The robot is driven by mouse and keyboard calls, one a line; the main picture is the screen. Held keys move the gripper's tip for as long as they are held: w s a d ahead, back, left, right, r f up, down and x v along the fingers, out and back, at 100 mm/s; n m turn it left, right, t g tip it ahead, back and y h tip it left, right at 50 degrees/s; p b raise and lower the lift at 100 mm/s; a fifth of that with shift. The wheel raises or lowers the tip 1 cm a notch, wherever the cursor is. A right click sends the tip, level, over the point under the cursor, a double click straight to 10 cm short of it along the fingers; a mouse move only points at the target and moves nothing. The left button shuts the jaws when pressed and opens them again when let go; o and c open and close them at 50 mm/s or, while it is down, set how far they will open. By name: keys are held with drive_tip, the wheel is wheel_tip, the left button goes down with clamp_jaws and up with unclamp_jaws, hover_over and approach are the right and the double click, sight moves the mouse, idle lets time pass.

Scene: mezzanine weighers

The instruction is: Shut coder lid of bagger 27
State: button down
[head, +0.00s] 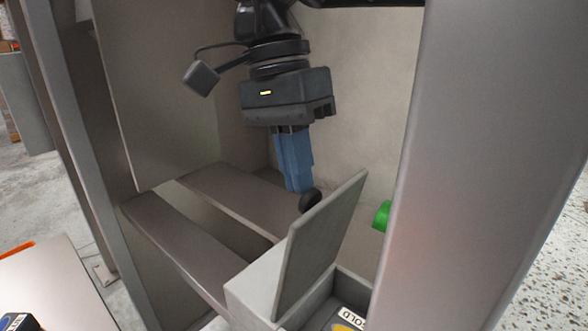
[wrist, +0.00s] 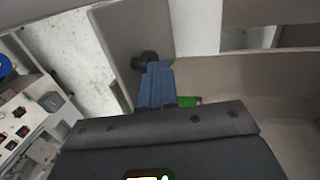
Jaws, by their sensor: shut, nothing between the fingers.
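The coder lid (head: 318,240) is a flat grey panel standing raised and tilted on a grey box, the coder (head: 254,291), at the lower middle of the head view. A round black knob (head: 311,200) sits by the lid's upper left edge. My gripper (head: 300,188) has blue fingers, shut and empty, pointing down just above and beside the knob. In the wrist view the lid (wrist: 120,45) stands left of my fingertips (wrist: 154,66), with the black knob (wrist: 143,61) right at them. I cannot tell whether they touch. No number 27 is readable.
A grey post (head: 480,150) closes off the right. Metal rails (head: 175,235) cross at the left of the coder. A green round part (head: 382,215) is behind the lid. A panel with buttons (wrist: 35,115) is left in the wrist view.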

drive_tip(key=d+y+b, duration=0.1)
drive_tip(key=s+d+t+b, duration=0.1)
drive_tip(key=shift+s+f+y+b, duration=0.1)
drive_tip(key=shift+f+y+b, duration=0.2)
drive_tip(key=shift+y, duration=0.1)
drive_tip(key=shift+s+d+b, duration=0.45)
drive_tip(key=shift+s+b, duration=0.05)
drive_tip(key=shift+b, duration=0.3)
drive_tip(key=s+d+f+t+y+b, duration=0.1)
drive_tip(key=s+d+t+y+b, duration=0.1)
drive_tip(key=s+d+b, duration=0.2)
drive_tip(key=shift+s+d+f+b, duration=0.35)
drive_tip(key=shift+d+b, duration=0.6)
drive_tip(key=shift+b, duration=0.7)
drive_tip(key=shift+w+r, duration=0.1)
